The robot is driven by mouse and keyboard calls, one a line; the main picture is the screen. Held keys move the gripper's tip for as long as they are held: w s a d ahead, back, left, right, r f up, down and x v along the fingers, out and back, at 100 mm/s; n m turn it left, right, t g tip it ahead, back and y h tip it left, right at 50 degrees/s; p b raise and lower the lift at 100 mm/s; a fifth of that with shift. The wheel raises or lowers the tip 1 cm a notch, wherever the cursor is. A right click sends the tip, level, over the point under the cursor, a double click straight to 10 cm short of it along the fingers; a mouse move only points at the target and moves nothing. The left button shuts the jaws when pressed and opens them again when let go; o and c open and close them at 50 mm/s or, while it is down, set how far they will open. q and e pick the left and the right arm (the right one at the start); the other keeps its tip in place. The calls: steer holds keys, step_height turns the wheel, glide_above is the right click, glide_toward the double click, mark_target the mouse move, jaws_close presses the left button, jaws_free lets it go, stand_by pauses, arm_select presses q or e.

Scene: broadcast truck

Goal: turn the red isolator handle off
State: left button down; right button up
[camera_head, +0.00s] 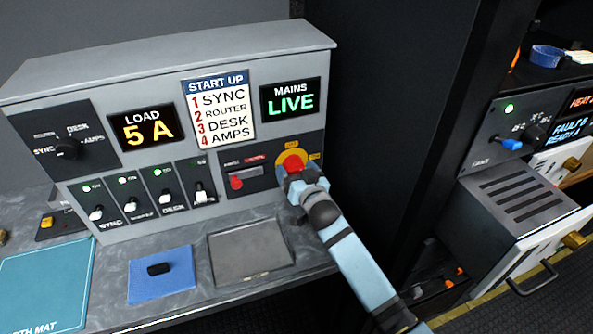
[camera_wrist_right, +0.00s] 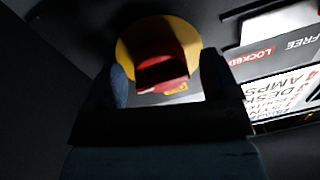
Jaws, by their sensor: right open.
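The red isolator handle (camera_head: 292,164) sits on a round yellow plate (camera_head: 284,157) at the right end of the grey console's front. My right gripper (camera_head: 298,180) is in front of it and covers its lower part. In the right wrist view the red handle (camera_wrist_right: 162,72) lies between the two open fingers (camera_wrist_right: 162,85), with the yellow plate (camera_wrist_right: 130,45) behind it. I cannot tell whether the fingers touch the handle. The MAINS display (camera_head: 290,97) reads LIVE and the LOAD display (camera_head: 148,127) reads 5 A. My left gripper is not in view.
Left of the isolator is a small red lever (camera_head: 237,182) on a panel marked LOCKED, which also shows in the wrist view (camera_wrist_right: 262,55). Several toggle switches (camera_head: 165,197) line the console. A grey tray (camera_head: 250,252) and blue pad (camera_head: 162,275) lie on the desk. A dark rack stands right.

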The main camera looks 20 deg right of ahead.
steer(key=c, duration=0.9)
steer(key=shift+n, duration=0.3)
steer(key=n+p, duration=0.1)
steer(key=n, duration=0.2)
steer(key=shift+d+r+p, duration=0.1)
steer(key=shift+p, duration=0.3)
steer(key=n+p, duration=0.1)
steer(key=n, duration=0.3)
steer(key=shift+n+g, duration=0.3)
steer(key=shift+n, duration=0.1)
steer(key=n+p, duration=0.1)
steer(key=n, duration=0.3)
steer(key=shift+d+r+h, duration=0.1)
steer(key=shift+h, duration=0.3)
steer(key=n, duration=0.4)
steer(key=shift+n, duration=0.4)
steer(key=shift+r, duration=0.1)
